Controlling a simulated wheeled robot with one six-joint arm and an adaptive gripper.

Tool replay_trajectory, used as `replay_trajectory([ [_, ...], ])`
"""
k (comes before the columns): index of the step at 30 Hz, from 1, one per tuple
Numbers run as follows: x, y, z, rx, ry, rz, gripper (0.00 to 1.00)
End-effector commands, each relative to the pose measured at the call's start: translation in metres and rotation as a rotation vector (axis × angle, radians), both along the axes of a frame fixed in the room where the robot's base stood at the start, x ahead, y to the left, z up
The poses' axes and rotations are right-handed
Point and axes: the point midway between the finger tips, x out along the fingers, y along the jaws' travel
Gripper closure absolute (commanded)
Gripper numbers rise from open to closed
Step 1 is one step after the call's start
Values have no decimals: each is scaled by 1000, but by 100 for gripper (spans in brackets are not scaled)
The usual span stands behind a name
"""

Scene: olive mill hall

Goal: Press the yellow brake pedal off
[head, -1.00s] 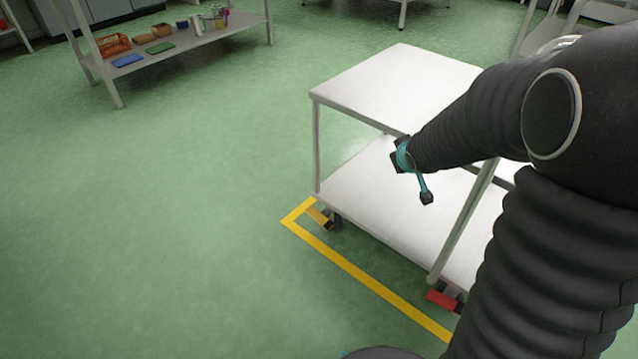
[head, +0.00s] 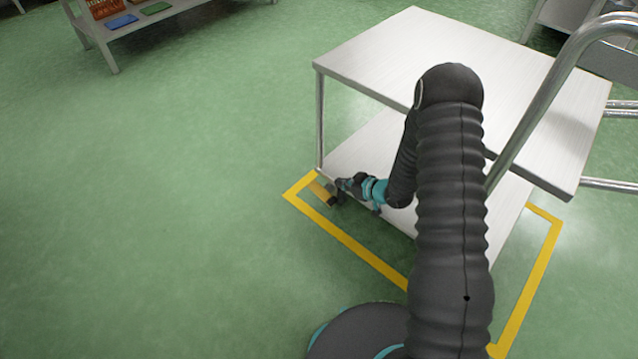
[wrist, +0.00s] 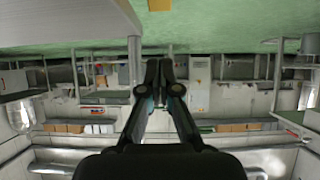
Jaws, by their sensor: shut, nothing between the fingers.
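The yellow brake pedal (head: 321,191) shows in the head view at the cart's left lower corner, beside the dark caster and just inside the yellow floor line. My gripper (head: 342,186) is shut and empty, close to the right of the pedal near the edge of the lower shelf. The dark fingertips partly cover the caster, and I cannot tell whether they touch the pedal. In the wrist view my shut fingers (wrist: 165,76) point away over an upside-down hall. A yellow patch (wrist: 159,5) lies at that view's top edge; I cannot tell whether it is pedal or floor line.
The white cart has an upper shelf (head: 400,50) and a lower shelf (head: 350,150), with a metal handle (head: 545,95) at right. Yellow tape (head: 350,243) frames it on the floor. A rack (head: 95,30) with trays stands at upper left. Green floor at left is clear.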

Motion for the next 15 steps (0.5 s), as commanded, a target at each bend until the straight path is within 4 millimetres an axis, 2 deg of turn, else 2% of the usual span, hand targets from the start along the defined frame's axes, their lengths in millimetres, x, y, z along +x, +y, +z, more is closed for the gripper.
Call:
replay_trajectory([
  [3,-3,2,-6,16,3,10,100],
  [15,-2,4,-8,16,3,11,100],
])
